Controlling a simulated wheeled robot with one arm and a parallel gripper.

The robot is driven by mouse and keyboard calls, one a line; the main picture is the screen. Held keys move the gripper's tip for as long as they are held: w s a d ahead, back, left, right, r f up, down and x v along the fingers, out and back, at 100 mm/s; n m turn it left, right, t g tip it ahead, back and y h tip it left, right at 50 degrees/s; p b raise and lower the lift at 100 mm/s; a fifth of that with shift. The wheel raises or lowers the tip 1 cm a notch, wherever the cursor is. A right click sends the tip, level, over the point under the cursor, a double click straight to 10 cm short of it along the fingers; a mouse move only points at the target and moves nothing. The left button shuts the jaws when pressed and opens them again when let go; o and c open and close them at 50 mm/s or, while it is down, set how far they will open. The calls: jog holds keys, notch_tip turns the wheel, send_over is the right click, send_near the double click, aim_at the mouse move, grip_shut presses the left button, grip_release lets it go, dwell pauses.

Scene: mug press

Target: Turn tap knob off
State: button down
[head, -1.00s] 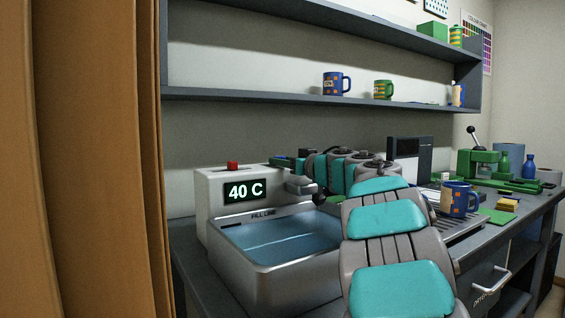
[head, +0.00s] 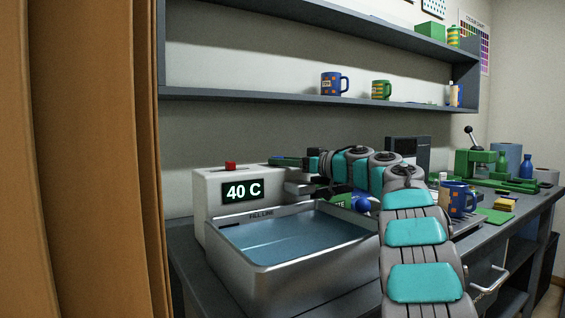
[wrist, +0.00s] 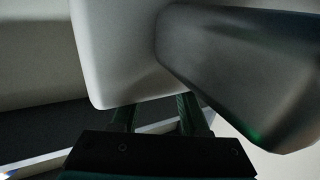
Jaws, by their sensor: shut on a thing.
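The tap (head: 300,187) is a grey spout at the right of the white display housing (head: 212,192), above the water-filled basin (head: 258,263). My gripper (head: 288,161) reaches left across the top of the tap, with its dark green fingers beside the housing. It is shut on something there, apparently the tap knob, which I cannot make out. In the wrist view my gripper (wrist: 160,117) shows two green fingers, slightly apart, whose tips are hidden behind a pale block (wrist: 115,55) and a dark grey bar (wrist: 240,70). I cannot tell which way the knob is turned.
A red button (head: 230,166) sits on top of the housing, left of my fingers. A blue mug (head: 458,196) stands on the counter to the right. The green press (head: 480,165) is behind it. A shelf (head: 280,96) with mugs runs above, and a brown panel (head: 85,150) closes the left side.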

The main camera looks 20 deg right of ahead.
dwell(0.4)
jog(key=shift+c, duration=2.1)
grip_release()
jog(key=v, duration=0.7)
jog(key=shift+s+d, duration=0.3)
